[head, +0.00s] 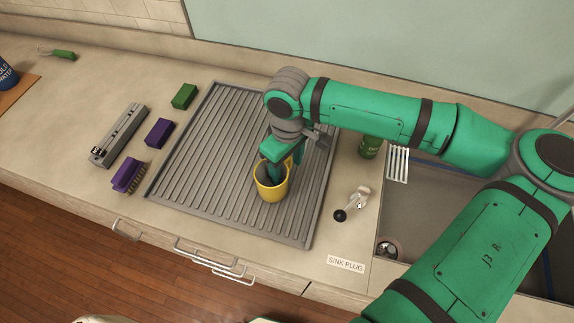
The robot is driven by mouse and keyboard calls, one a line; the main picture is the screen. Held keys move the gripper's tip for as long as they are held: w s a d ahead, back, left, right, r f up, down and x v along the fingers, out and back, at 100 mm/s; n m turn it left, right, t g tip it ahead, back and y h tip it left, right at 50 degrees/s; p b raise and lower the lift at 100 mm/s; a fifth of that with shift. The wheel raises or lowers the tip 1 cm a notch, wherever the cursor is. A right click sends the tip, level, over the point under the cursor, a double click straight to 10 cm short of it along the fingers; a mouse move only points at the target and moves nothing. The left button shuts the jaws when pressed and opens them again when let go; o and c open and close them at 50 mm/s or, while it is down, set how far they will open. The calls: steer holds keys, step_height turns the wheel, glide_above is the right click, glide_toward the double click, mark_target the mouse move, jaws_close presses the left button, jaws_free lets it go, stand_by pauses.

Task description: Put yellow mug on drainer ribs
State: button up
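The yellow mug (270,193) is upright over the right half of the grey ribbed drainer (200,150) in the head view. I cannot tell whether its base touches the ribs or hangs just above them. My gripper (279,174) points down at the mug from above. One green finger reaches into the mug's mouth, and another green part shows at its far right rim. The closing of the fingers on the mug wall is not clear from here. My wrist hides part of the drainer behind the mug.
Left of the drainer lie a green block (184,96), a purple block (159,133), a purple brush (128,176) and a grey metal bar (118,136). Right of it are a green can (370,147), a black-knobbed lever (353,204) and the sink (425,220). The drainer's left half is clear.

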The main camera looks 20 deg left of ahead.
step_height(320, 180, up, 12)
steer(key=shift+r, duration=0.1)
stand_by(0.4)
steer(key=shift+w, duration=0.1)
stand_by(0.5)
